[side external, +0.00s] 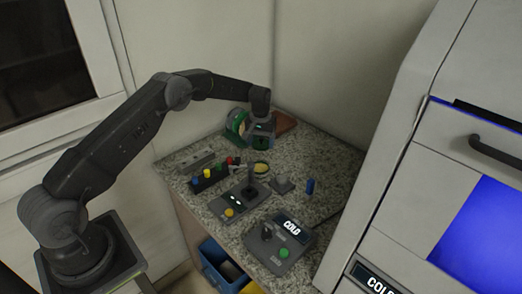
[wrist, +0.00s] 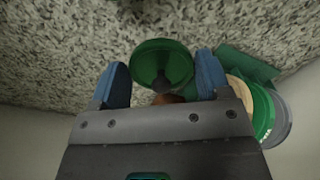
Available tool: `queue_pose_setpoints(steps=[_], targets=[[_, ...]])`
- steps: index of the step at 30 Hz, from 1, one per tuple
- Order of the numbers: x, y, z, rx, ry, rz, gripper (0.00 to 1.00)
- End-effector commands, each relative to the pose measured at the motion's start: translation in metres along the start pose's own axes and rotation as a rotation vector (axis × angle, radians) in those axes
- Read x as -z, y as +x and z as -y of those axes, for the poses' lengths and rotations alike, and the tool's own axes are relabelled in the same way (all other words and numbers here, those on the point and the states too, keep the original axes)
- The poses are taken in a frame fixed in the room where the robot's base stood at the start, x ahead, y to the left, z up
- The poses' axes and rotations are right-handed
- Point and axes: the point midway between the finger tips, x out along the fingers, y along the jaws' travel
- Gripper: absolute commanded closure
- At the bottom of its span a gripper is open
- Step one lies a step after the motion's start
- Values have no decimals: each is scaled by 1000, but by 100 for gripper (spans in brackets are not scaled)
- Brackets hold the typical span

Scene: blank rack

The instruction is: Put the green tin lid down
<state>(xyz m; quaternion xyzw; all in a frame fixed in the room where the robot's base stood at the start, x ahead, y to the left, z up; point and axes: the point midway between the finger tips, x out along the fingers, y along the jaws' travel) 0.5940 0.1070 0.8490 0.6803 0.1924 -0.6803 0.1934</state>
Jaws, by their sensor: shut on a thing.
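The green tin lid (wrist: 150,60) is round, with a raised rim and a dark knob-like part at its middle. In the wrist view it lies between the two blue fingers of my gripper (wrist: 162,80), which is shut on it. I cannot tell whether the lid touches the counter. A green rack (side external: 237,124) with upright discs stands close beside my gripper, on the right in the wrist view (wrist: 263,112).
A brown block (side external: 285,122) lies behind my gripper. Bare granite (side external: 335,165) shows at the right.

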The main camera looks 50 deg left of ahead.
Motion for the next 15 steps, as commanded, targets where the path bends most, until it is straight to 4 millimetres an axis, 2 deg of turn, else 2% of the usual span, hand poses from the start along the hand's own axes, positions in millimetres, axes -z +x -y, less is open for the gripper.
queue_pose_setpoints(steps=[4,10,15], targets=[[0,11,-1,0,0,2,52],[0,38,-1,-1,1,0,52],[0,40,-1,-2,1,-2,52]])
